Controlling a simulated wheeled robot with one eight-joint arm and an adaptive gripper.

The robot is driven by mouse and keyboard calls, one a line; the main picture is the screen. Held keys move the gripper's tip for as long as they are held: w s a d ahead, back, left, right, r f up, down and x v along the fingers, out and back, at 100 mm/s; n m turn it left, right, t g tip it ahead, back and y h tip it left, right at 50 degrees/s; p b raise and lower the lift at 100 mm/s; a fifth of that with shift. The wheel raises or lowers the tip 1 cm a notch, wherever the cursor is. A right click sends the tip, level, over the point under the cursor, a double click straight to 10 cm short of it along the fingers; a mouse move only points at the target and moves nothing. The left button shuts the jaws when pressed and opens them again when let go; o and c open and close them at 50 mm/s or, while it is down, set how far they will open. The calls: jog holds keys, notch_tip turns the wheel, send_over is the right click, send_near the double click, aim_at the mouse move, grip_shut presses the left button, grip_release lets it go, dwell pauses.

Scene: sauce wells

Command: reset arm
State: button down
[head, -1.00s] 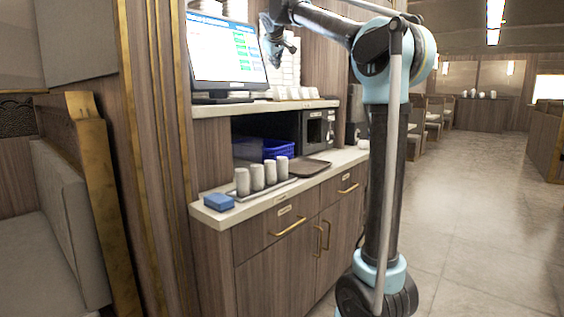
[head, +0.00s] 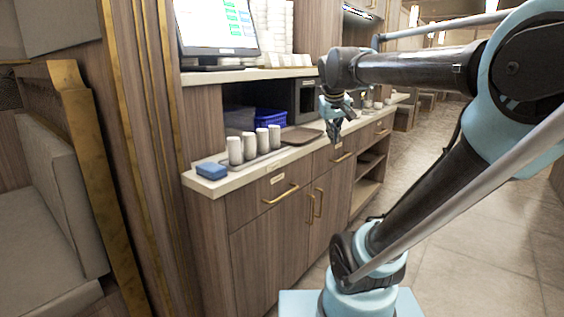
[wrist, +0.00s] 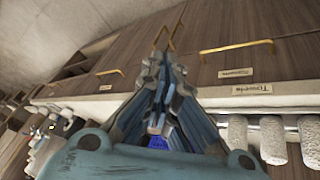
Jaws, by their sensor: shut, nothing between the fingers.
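My gripper (head: 334,133) hangs pointing down in the head view, in front of the counter (head: 240,180) and right of its tray. Its fingers are together with nothing between them. In the wrist view my gripper (wrist: 165,65) fills the middle, with the cabinet drawers and gold handles beyond its fingertips. My arm reaches in from the right of the head view, bent at the elbow, and the gripper holds no object.
Several rolled grey towels (head: 249,147) stand on the counter by a blue sponge-like block (head: 211,170). The floor (head: 440,190) to the right is clear.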

jog(key=s+d+f+m+g+y, duration=0.1)
jog(key=s+d+f+m+g, duration=0.1)
jog(key=s+f, duration=1.8)
notch_tip(320, 180, down, 4)
jog(key=shift+s+f+g, duration=0.1)
jog(key=shift+s+g, duration=0.1)
jog(key=shift+g, duration=0.4)
jog(key=shift+w+f, duration=0.2)
jog(key=shift+w, duration=0.3)
